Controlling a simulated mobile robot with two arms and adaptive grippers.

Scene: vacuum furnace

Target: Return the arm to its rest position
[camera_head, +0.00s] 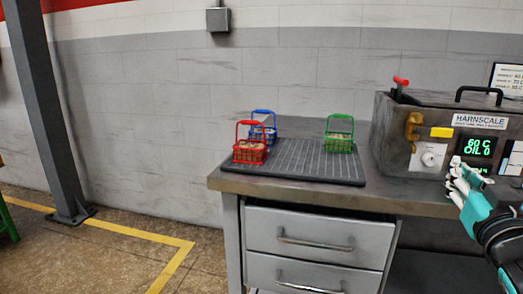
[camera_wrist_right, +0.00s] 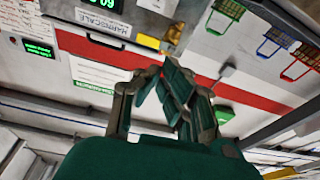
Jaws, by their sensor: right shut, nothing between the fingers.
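My right gripper (camera_head: 462,184) is at the right edge of the head view, in front of the furnace-like machine (camera_head: 400,150) labelled HARNSCALE. It is shut and empty; in the right wrist view its fingers (camera_wrist_right: 175,90) are drawn together with nothing between them. My right forearm runs off the lower right. My left gripper is not in view.
A grey bench (camera_head: 225,183) with drawers carries a dark ribbed mat (camera_head: 300,160). On it stand a red basket (camera_head: 249,150), a blue basket (camera_head: 263,131) and a green basket (camera_head: 339,141). A grey post (camera_head: 45,110) stands left; the floor (camera_head: 110,262) between is clear.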

